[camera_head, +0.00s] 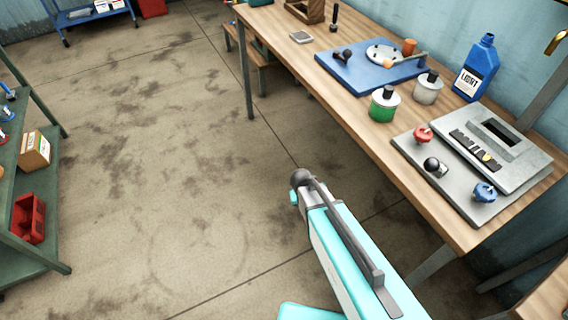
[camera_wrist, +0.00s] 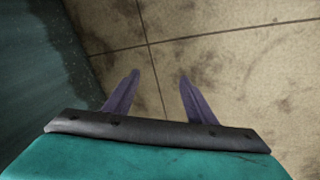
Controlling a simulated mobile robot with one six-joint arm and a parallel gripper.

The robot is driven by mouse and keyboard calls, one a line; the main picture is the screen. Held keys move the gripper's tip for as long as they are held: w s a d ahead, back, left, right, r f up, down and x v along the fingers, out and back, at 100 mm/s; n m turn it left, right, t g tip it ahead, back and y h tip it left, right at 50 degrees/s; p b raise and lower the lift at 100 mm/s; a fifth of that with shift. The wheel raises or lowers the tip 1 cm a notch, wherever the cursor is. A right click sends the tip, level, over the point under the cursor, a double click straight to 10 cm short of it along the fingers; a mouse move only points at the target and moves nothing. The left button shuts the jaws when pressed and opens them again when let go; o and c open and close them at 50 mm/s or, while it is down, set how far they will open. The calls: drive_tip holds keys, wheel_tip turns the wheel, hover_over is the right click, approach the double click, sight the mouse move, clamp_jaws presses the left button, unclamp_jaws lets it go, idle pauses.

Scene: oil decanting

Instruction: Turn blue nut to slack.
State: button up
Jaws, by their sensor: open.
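The blue nut (camera_head: 484,192) is a lobed knob at the near right corner of a grey metal plate (camera_head: 462,204) on the wooden workbench. A red knob (camera_head: 423,135) and a black ball-ended lever (camera_head: 433,165) sit on the same plate. My gripper (camera_wrist: 158,92) shows in the wrist view with its two fingers apart and nothing between them, above the bare floor. In the head view my arm reaches up from the bottom, left of the bench, well away from the blue nut. The gripper's fingers are not clear in that view.
On the bench (camera_head: 340,95) stand a green-banded canister (camera_head: 384,108), a pale canister (camera_head: 428,90), a blue LIGHT bottle (camera_head: 477,70) and a blue board (camera_head: 350,72). A green shelf (camera_head: 50,210) stands at the left. The floor between is clear.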

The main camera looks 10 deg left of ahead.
drive_tip(key=s+d+f+m+g+y, duration=0.1)
drive_tip(key=s+d+f+g, duration=0.1)
drive_tip(key=s+d, duration=0.4)
drive_tip(key=s+d+f+m+g+p, duration=0.1)
drive_tip(key=s+d, duration=0.5)
drive_tip(key=s, duration=0.7)
drive_tip(key=s+d+f+m+g+y, duration=0.1)
drive_tip(key=s+d+f+g, duration=0.2)
drive_tip(key=s, duration=0.7)
drive_tip(key=d+g, duration=0.2)
drive_tip(key=d, duration=0.1)
drive_tip(key=shift+s+d+m+y+p, duration=0.3)
drive_tip(key=shift+d+m+p, duration=0.05)
drive_tip(key=shift+m, duration=0.05)
drive_tip(key=shift+f, duration=0.1)
